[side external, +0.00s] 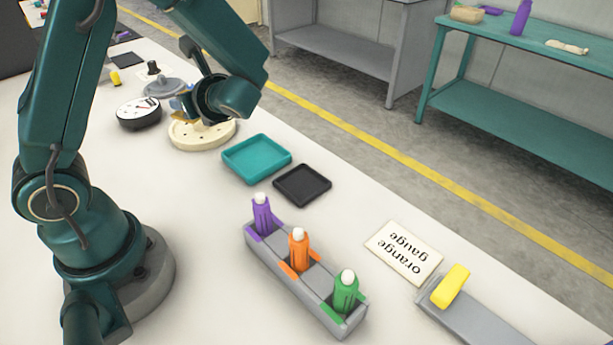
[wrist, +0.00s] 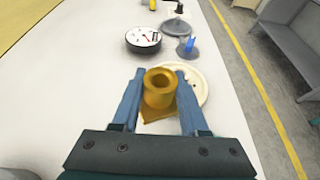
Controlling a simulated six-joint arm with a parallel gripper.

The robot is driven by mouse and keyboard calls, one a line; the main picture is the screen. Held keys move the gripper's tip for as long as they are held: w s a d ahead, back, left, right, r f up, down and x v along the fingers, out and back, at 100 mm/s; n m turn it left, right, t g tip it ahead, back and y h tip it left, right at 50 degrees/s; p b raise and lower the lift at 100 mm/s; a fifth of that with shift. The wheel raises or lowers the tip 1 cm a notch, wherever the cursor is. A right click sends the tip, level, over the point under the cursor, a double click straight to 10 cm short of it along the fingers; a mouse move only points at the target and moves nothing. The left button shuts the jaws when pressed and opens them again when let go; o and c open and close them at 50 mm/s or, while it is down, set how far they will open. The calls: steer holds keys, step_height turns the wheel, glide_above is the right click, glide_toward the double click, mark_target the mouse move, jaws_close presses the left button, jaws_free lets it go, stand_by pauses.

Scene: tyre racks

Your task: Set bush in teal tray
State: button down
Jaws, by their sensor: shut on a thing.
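My gripper (wrist: 160,76) is shut on a brass-coloured bush (wrist: 160,91), a hollow cylinder with a flange at its lower end, between its two blue fingers. In the wrist view the bush is in front of a cream round plate with small holes (wrist: 200,86). In the side view my gripper is over or beside this plate (side external: 203,136), and my arm partly hides it. I cannot tell whether the bush touches the plate. The teal tray (side external: 257,157) lies empty to the right of the plate.
A black tray (side external: 302,184) lies beside the teal one. A grey rack (side external: 295,284) holds purple, orange and green bottles. An "orange gauge" card (side external: 404,252) lies at right.

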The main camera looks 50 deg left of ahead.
steer(key=shift+a+f, duration=0.1)
steer(key=w+d+f, duration=0.4)
steer(key=w+d, duration=0.1)
steer(key=w+d+f, duration=0.2)
steer(key=w, duration=0.1)
steer(key=shift+d+f, duration=0.25)
steer(key=shift+f, duration=0.1)
steer(key=shift+w+f, duration=0.1)
steer(key=shift+f, duration=1.95)
steer(key=shift+c, duration=2.2)
jaws_free()
steer(key=shift+f, duration=0.15)
